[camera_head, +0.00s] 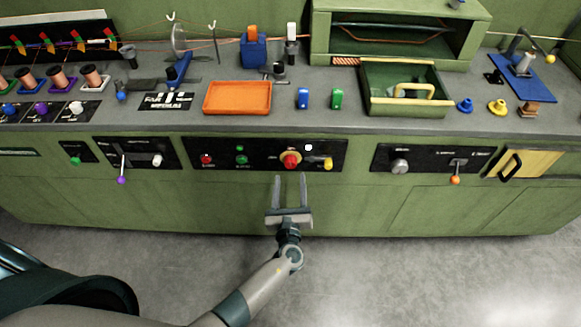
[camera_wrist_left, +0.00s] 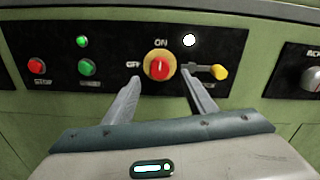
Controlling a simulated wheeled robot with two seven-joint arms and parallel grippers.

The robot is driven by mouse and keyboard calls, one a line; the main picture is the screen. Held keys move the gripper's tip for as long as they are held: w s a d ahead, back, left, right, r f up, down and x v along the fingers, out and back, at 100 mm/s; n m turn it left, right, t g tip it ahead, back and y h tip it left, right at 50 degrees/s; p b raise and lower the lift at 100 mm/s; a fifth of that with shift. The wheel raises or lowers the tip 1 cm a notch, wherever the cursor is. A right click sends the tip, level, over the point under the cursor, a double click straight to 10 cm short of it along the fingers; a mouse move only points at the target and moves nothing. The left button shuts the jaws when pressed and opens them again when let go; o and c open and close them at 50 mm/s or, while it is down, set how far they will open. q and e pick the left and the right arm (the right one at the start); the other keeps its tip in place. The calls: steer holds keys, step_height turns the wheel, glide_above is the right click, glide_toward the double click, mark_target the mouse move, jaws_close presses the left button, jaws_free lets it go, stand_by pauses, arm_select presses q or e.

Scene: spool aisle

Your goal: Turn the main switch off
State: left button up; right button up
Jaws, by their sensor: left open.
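The main switch (camera_head: 290,159) is a red knob on a yellow disc, set in a black panel on the green cabinet front. It also shows in the left wrist view (camera_wrist_left: 160,67), with "ON" printed above it and "OFF" to its left. The knob's pale mark points up toward "ON". My left gripper (camera_head: 290,180) is open and empty, just below and in front of the switch. In the left wrist view its fingers (camera_wrist_left: 160,82) stand on either side of the knob, apart from it. My right gripper is not in view.
On the same panel are a red stop button (camera_head: 206,159), a green button (camera_head: 241,160), a white lamp (camera_head: 308,147) and a yellow-handled lever (camera_head: 327,163) close right of the switch. An orange tray (camera_head: 237,98) stands on the counter above. The floor in front is clear.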

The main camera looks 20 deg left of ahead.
mark_target(291, 166)
arm_select(q)
steer(key=x, duration=0.4)
steer(key=shift+w, duration=0.1)
steer(key=shift+w+a, duration=0.2)
steer(key=shift+w, duration=0.5)
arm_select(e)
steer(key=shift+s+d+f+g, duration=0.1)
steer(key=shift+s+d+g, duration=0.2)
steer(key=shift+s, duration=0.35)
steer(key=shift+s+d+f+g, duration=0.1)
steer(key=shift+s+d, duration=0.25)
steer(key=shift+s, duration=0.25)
arm_select(q)
steer(key=c, duration=1)
